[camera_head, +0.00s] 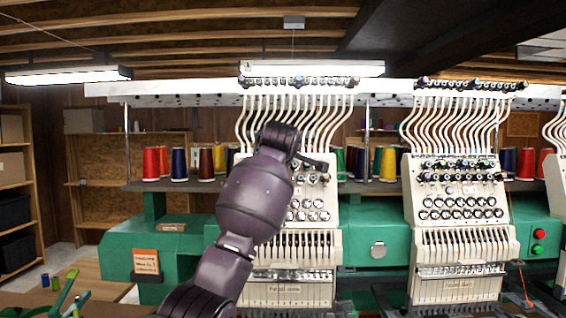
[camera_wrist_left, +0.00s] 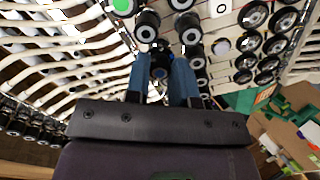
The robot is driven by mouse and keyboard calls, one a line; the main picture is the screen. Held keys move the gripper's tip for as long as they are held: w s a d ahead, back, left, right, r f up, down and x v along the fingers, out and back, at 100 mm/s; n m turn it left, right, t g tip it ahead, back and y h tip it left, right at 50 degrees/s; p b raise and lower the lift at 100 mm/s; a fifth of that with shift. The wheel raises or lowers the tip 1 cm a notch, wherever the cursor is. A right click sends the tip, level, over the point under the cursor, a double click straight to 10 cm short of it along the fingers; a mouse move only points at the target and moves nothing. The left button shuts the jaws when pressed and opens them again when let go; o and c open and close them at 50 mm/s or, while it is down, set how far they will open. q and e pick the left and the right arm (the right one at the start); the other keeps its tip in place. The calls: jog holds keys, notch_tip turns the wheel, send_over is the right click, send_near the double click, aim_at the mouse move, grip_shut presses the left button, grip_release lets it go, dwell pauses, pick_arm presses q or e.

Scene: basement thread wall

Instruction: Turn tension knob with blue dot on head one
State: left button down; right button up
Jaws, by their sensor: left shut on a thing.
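Head one (camera_head: 318,236) is the cream embroidery head at the centre of the head view, with rows of dark-and-silver tension knobs (camera_head: 318,203) on its panel. My left arm crosses in front of it and hides the panel's left part. My left gripper (camera_wrist_left: 162,68) is up against the upper panel, its blue fingers shut on a dark tension knob (camera_wrist_left: 160,60). A bluish spot shows on that knob, but it is small and partly covered by the fingers. Other knobs (camera_wrist_left: 147,27) sit close around the fingers in the left wrist view. My right gripper is not in view.
A second head (camera_head: 458,240) stands to the right on the same green machine. White thread tubes (camera_head: 300,115) rise above head one. Thread cones (camera_head: 178,165) stand on the shelf behind.

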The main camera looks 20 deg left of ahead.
pick_arm(q)
jog(key=shift+n, duration=0.5)
jog(key=c, duration=1)
grip_release()
jog(key=shift+o, duration=0.2)
jog(key=shift+s, duration=0.1)
jog(key=b+v, duration=0.2)
jog(key=v, duration=0.8)
jog(key=shift+s+r, duration=0.2)
jog(key=shift+s, duration=0.1)
